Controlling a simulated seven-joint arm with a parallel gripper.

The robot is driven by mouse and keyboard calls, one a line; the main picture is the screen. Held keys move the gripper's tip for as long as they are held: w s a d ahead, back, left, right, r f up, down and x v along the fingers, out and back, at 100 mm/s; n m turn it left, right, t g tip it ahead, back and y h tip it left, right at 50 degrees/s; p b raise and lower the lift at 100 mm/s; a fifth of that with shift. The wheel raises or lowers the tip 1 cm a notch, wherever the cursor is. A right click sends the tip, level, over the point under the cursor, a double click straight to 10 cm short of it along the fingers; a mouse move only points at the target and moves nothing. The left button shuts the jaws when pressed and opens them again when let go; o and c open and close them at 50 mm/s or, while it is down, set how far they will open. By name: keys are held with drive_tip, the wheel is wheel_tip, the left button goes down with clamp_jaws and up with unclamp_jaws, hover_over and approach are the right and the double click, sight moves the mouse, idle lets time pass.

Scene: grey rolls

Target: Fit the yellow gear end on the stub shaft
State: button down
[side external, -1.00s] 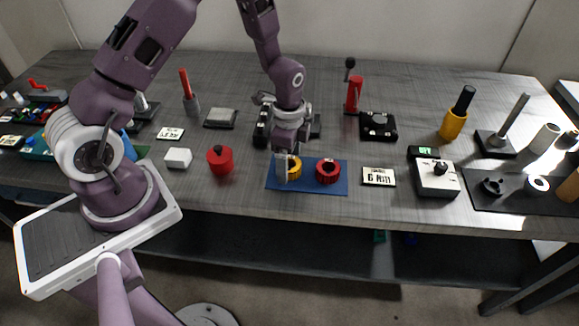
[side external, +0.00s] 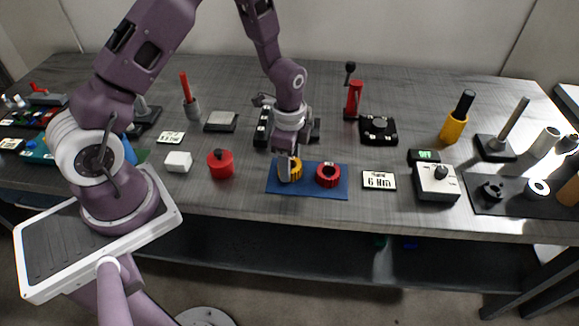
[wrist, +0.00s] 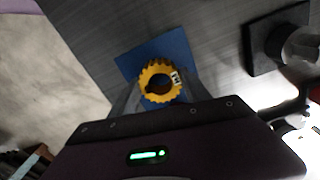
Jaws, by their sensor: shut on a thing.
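The yellow gear end (side external: 290,174) is a toothed ring at the left of a blue mat (side external: 308,192). My gripper (side external: 288,169) points down and is shut on it. In the wrist view the gear (wrist: 147,90) shows its toothed rim, dark centre hole and a small white label, with the mat (wrist: 178,45) behind it. I cannot tell whether it still touches the mat. A black base (wrist: 262,62) with a light grey cylinder (wrist: 303,45) shows at the upper right of the wrist view; it may be the stub shaft. My arm hides the area behind the gripper in the side view.
A red ring (side external: 328,175) sits on the mat close to the right of the gripper. A red pot (side external: 220,164) and a white block (side external: 178,162) stand left. A "6 Nm" card (side external: 379,181) and a knob box (side external: 437,183) lie right. The table's front edge is near.

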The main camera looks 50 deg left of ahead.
wheel_tip(320, 180, up, 9)
wheel_tip(320, 180, up, 4)
drive_tip(key=r, duration=0.1)
hover_over(306, 107)
drive_tip(key=shift+s+d+f, duration=0.25)
drive_tip(key=shift+s+d, duration=0.05)
drive_tip(key=shift+d, duration=0.05)
drive_tip(key=shift+f, duration=2.9)
drive_tip(key=shift+f, duration=0.35)
drive_tip(key=shift+f, duration=1.85)
drive_tip(key=shift+c, duration=2.2)
unclamp_jaws()
